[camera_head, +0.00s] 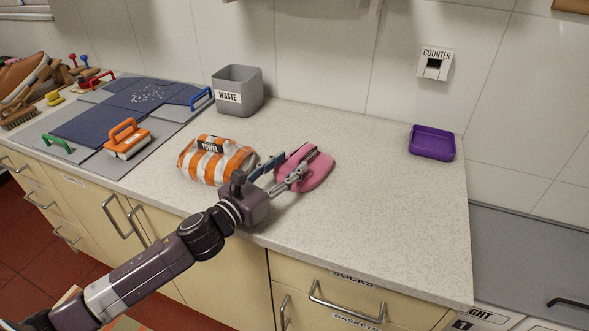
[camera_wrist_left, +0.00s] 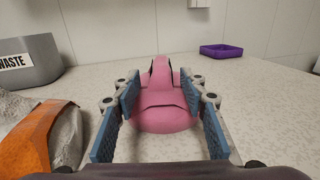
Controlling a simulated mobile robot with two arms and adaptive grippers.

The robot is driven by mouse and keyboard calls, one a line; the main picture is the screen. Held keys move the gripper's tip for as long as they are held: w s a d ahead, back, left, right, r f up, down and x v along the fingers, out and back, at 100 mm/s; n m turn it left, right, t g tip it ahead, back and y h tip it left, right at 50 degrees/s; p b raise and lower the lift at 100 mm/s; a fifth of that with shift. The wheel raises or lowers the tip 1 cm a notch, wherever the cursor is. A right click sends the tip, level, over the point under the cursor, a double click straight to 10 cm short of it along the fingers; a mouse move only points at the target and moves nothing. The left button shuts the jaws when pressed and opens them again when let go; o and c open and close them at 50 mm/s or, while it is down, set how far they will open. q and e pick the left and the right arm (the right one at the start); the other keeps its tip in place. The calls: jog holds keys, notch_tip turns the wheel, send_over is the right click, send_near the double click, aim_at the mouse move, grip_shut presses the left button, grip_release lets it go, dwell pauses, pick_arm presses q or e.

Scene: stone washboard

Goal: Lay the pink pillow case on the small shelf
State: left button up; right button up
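The pink pillow case (camera_head: 319,174) lies on the pale speckled counter as a rounded, folded bundle with dark lines on it. It also shows in the left wrist view (camera_wrist_left: 163,118), straight ahead. My left gripper (camera_head: 293,165) is low over the counter with its fingers apart, one on each side of the pink bundle. In the left wrist view the blue finger pads (camera_wrist_left: 160,92) flank it; I cannot tell whether they touch it. My right gripper is not in view. I cannot make out a small shelf for certain.
An orange-and-white striped towel bundle (camera_head: 215,160) lies just left of my left gripper. A grey waste bin (camera_head: 237,92) and a purple tray (camera_head: 432,142) stand toward the wall. Boards with coloured handles (camera_head: 126,140) are at left.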

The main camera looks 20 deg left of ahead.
aim_at(304, 149)
pick_arm(q)
jog(key=shift+x, duration=3.35)
jog(key=shift+s+r, duration=0.1)
jog(key=shift+r, duration=0.05)
grip_shut()
